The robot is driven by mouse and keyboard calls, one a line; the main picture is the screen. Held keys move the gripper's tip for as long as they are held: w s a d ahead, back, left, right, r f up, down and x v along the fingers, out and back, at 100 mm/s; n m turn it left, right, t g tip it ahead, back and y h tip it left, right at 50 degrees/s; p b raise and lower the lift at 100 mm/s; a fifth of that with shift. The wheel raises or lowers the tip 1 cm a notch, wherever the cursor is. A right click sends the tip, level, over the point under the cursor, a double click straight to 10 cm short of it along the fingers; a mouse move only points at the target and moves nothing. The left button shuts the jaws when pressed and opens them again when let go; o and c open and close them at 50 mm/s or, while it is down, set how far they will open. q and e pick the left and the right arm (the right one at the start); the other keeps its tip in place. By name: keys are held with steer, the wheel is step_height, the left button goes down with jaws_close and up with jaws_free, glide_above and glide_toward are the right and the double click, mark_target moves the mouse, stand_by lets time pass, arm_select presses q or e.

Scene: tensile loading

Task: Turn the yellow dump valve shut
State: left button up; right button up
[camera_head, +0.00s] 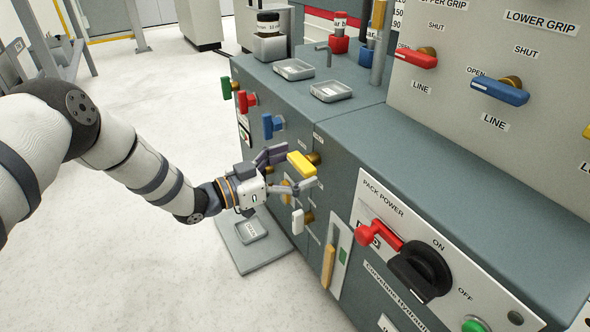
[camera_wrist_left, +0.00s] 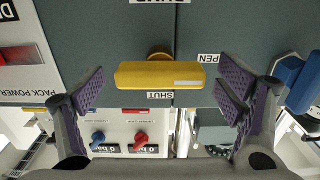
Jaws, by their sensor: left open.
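The yellow dump valve (camera_head: 301,164) is a bar handle on a brass stem on the side of the grey cabinet. In the left wrist view the yellow handle (camera_wrist_left: 172,75) lies level across the picture, with a SHUT label just below it and a partly hidden OPEN label at its right. My left gripper (camera_head: 291,168) is open at the handle. In the wrist view its purple-padded fingers (camera_wrist_left: 163,88) stand off either end of the handle, with a visible gap on both sides. My right gripper is not in view.
Blue (camera_head: 272,125), red (camera_head: 246,101) and green (camera_head: 228,88) handles line the cabinet side beyond the yellow one. A white handle (camera_head: 299,221) sits below. The red pack power lever (camera_head: 381,233) and black knob (camera_head: 420,271) are nearer. A grey floor plate (camera_head: 262,253) lies under my gripper.

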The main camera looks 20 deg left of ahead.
arm_select(q)
steer(key=c, duration=1.1)
steer(key=shift+c, duration=0.2)
steer(key=shift+r, duration=0.1)
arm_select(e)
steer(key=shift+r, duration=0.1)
arm_select(q)
steer(key=m+p, duration=0.2)
steer(key=m, duration=0.2)
steer(key=shift+r, duration=0.1)
steer(key=m+p, duration=0.2)
steer(key=m, duration=0.2)
steer(key=shift+m, duration=0.3)
steer(key=m+p, duration=0.1)
steer(key=m, duration=0.3)
steer(key=shift+m, duration=0.3)
steer(key=shift+m+p, duration=0.85)
steer(key=shift+m, duration=1.35)
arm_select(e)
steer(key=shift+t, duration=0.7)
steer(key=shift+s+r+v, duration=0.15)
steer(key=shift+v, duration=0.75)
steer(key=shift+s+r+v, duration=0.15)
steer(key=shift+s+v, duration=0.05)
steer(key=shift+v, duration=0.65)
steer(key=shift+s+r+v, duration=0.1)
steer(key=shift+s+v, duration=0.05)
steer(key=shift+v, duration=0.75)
